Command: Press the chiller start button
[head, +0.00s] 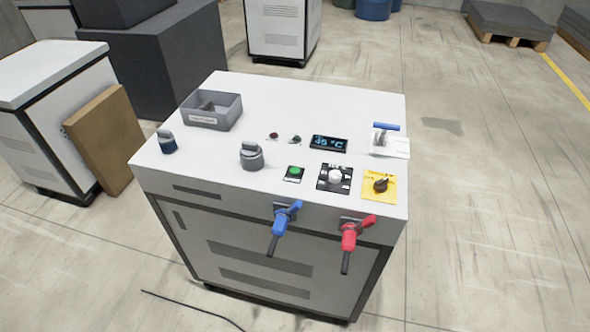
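The chiller (226,163) is a white cabinet with a flat top that carries its controls. Neither of my grippers is in view.
A blue-handled valve (284,220) and a red-handled valve (354,232) stick out in front. A dark cable (190,307) lies on the floor. Floor at right is clear.

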